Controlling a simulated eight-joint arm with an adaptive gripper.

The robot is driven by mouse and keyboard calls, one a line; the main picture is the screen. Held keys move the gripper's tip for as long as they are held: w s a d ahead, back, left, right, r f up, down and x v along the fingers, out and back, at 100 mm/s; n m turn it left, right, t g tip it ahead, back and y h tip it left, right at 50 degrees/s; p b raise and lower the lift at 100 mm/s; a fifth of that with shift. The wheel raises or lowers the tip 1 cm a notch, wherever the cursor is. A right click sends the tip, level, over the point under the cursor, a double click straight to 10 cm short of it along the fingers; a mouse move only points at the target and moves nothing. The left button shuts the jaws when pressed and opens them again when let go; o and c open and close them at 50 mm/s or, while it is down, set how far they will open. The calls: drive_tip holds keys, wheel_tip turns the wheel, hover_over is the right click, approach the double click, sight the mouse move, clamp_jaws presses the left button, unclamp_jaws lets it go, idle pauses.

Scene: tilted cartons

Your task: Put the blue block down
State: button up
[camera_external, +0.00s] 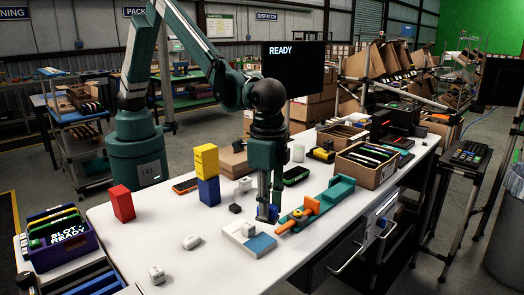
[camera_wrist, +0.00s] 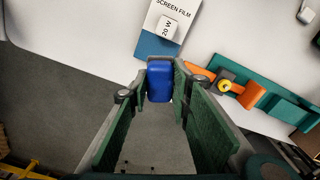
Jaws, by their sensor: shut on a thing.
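My gripper (camera_external: 267,213) is low over the white table, just behind the white-and-blue box. Its fingers are closed around a blue block (camera_wrist: 160,80), which sits between the fingertips in the wrist view. In the external view only a small part of this blue block (camera_external: 274,212) shows beside the fingers. I cannot tell whether it touches the tabletop. Another blue block (camera_external: 208,191) stands on the table to the left, with a yellow block (camera_external: 206,160) on top of it.
The screen film box (camera_wrist: 172,28) with a small white charger lies right by the gripper. A teal and orange fixture (camera_external: 318,205) is close on the right. A red block (camera_external: 121,204) stands at left.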

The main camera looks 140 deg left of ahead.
drive_tip(key=s+d+m, duration=0.2)
drive_tip(key=d+m, duration=0.2)
drive_tip(key=d, duration=1.7)
drive_tip(key=shift+s+d, duration=0.2)
drive_tip(key=shift+d, duration=0.05)
drive_tip(key=shift+f, duration=3.1)
drive_tip(key=shift+f, duration=1.9)
drive_tip(key=shift+f+b, duration=0.1)
drive_tip(key=shift+b, duration=0.25)
drive_tip(key=o, duration=0.8)
drive_tip(key=shift+o, duration=0.4)
